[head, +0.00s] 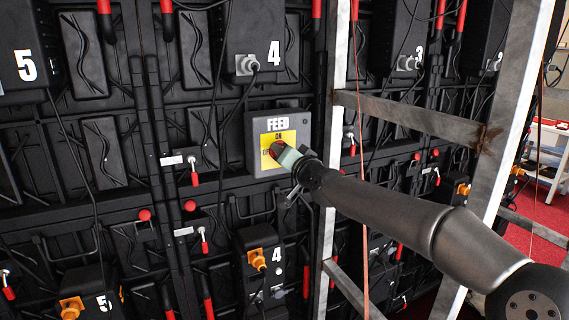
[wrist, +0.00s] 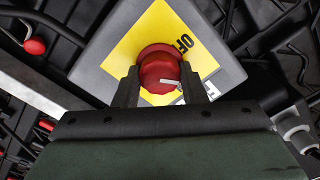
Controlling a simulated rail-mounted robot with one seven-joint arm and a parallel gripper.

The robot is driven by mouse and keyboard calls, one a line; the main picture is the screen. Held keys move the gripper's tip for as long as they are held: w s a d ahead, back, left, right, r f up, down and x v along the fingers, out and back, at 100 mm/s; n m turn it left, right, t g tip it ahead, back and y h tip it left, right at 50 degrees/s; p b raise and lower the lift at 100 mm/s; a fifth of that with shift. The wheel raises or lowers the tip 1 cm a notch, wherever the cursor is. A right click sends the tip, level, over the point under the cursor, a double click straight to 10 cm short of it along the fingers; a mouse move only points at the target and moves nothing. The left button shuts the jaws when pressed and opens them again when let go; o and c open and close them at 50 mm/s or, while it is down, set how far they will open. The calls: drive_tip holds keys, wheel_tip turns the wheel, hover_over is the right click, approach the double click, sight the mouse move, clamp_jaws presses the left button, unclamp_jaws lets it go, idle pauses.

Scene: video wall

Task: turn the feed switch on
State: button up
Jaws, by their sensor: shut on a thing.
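The feed switch is a red round knob (wrist: 160,70) on a yellow plate (wrist: 130,42) of a grey box (head: 254,158) labelled FEED. In the wrist view my gripper's (wrist: 161,88) two dark fingers are shut on the knob, one on each side. A white mark on the knob lies at its lower right in the wrist view, toward the white FEED label (wrist: 208,88). The ON word is hidden there.
The box sits on the black video wall frame (head: 90,150) among cables and red handles. A numbered unit marked 4 (head: 258,35) is above it. A grey metal upright (head: 337,120) and a crossbar (head: 415,122) stand right of the box, close to my arm.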

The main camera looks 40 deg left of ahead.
drive_tip(key=shift+m+b, duration=1.55)
drive_tip(key=shift+m, duration=1.75)
drive_tip(key=o, duration=1)
drive_tip(key=shift+d, duration=0.1)
drive_tip(key=b+v, duration=0.5)
drive_tip(key=v, duration=1.2)
drive_tip(key=shift+s, duration=0.15)
